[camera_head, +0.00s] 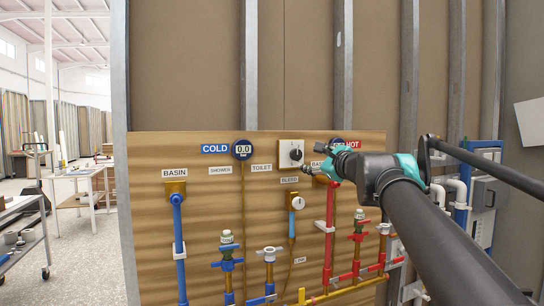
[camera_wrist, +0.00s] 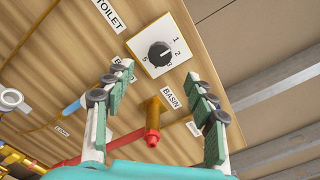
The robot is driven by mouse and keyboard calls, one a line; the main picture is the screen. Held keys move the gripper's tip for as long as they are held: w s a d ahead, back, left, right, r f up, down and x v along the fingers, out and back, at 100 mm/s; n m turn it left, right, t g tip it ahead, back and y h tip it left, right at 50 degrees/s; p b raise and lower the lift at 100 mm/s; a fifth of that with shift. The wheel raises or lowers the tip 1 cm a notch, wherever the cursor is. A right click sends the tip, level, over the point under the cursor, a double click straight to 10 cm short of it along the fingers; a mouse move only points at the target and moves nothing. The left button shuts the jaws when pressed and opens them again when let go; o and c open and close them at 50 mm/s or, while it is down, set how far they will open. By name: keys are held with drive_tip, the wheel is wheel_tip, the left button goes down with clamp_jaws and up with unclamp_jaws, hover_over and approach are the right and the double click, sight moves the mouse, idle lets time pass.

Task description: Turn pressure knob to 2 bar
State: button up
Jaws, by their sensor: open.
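The pressure knob (camera_head: 296,154) is a dark round dial on a white square plate on the wooden panel. In the wrist view the knob (camera_wrist: 160,54) lies ahead of the fingertips, with numbers around it, among them 1, 2 and 5. I cannot tell its exact setting. The round gauge (camera_head: 242,150) beside the COLD label reads 0.0. My gripper (camera_wrist: 152,85) is open, with nothing between its teal-padded fingers, apart from the knob. In the head view my gripper (camera_head: 322,165) is right of and slightly below the knob, partly hiding the HOT gauge.
A blue BASIN pipe (camera_head: 179,240), valves (camera_head: 227,255) and a red pipe (camera_head: 330,225) stand out from the panel. A smaller white dial (camera_head: 297,204) sits below the knob, under the BLEED label. In the wrist view a yellow and red fitting (camera_wrist: 153,120) shows between the fingers.

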sight(297, 155)
drive_tip(key=x, duration=1)
drive_tip(key=shift+w+f, duration=0.1)
drive_tip(key=shift+w, duration=0.25)
drive_tip(key=shift+c, duration=0.5)
drive_tip(key=c, duration=1.1)
drive_tip(key=shift+m, duration=0.4)
drive_tip(key=m, duration=0.3)
drive_tip(key=shift+m, duration=2.5)
